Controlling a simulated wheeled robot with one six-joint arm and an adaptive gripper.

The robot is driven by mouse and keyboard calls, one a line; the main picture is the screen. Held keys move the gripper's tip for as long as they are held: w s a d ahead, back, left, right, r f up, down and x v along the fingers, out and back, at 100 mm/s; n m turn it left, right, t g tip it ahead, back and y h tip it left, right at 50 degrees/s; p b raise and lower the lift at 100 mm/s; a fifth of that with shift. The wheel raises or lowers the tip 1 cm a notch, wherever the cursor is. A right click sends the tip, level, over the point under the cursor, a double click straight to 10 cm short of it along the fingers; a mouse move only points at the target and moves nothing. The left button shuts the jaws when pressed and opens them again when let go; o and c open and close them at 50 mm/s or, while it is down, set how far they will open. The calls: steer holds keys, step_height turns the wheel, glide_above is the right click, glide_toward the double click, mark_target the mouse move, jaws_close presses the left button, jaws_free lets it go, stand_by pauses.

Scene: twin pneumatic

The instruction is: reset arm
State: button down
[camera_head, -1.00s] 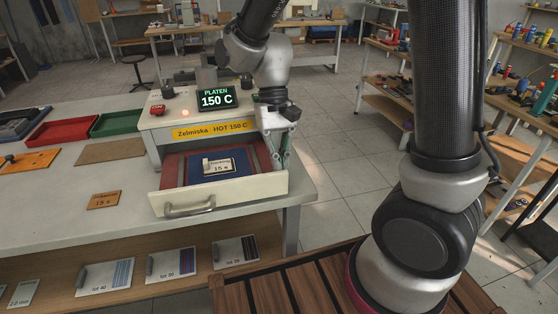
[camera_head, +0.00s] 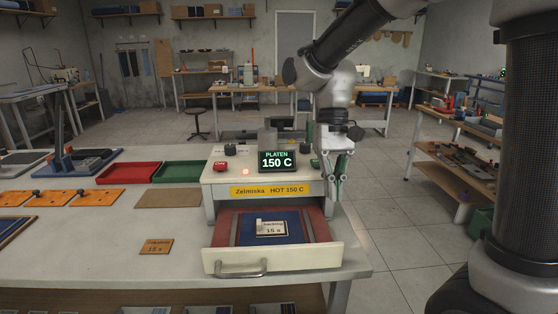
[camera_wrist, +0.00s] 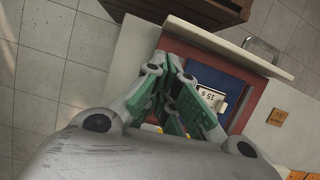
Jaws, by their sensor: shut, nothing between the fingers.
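My gripper (camera_head: 338,180) hangs in the air near the right end of the heat press, pointing down. Its green-padded fingers are closed together with nothing between them, as the wrist view also shows (camera_wrist: 181,72). The press (camera_head: 208,182) has a yellow label reading "HOT 150 C" and a lit display (camera_head: 277,160) reading "PLATEN 150 C". Its drawer (camera_head: 335,258) is pulled open toward me. The wrist view shows the card (camera_wrist: 207,95) beside the fingers.
The white bench (camera_head: 100,265) carries an orange tag (camera_head: 156,246), a brown board (camera_head: 168,198), a red tray (camera_head: 128,174) and a green tray (camera_head: 182,173). Shelving (camera_head: 470,172) stands at the right. Tiled floor lies open between bench and shelving.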

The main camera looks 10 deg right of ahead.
steer(key=s+d+r+t, duration=0.3)
steer(key=s+d+t, duration=0.1)
steer(key=d, duration=0.5)
steer(key=s+d+r+t, duration=0.3)
steer(key=s+d+t, duration=0.1)
steer(key=s+d, duration=0.3)
steer(key=shift+s+d, duration=0.15)
steer(key=shift+d, duration=1.1)
